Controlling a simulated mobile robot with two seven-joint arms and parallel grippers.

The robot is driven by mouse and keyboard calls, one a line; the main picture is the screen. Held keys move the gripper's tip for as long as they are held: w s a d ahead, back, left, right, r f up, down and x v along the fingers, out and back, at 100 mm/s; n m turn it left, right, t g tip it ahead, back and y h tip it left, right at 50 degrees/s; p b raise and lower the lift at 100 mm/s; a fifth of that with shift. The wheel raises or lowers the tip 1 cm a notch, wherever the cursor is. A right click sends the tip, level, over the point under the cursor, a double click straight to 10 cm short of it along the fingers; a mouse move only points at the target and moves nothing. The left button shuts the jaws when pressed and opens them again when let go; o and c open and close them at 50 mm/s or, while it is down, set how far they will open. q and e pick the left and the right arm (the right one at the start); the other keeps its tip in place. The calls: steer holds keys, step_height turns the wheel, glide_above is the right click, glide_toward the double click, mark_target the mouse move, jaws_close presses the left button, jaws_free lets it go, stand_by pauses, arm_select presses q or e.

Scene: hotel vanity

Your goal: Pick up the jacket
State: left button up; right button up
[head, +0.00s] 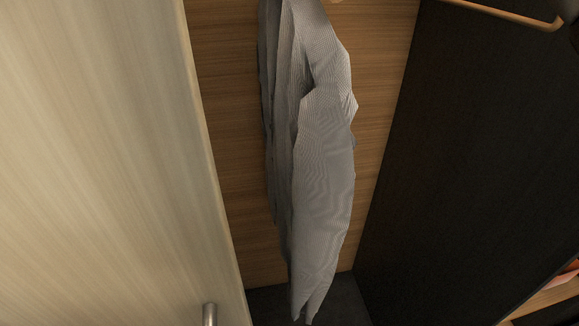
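A grey, finely striped jacket (322,165) hangs in the middle of the head view, in front of a wooden back panel. Its upper end runs out of the top of the picture, so what it hangs from is not clearly shown. Its lower end narrows to a point near the dark floor of the recess. Neither of my grippers shows in the head view.
A pale wooden door or panel (100,150) with a metal handle (209,314) fills the left. A dark panel (455,170) stands on the right, with a copper-coloured rail (510,15) at its top. A wooden shelf (545,301) shows at the lower right.

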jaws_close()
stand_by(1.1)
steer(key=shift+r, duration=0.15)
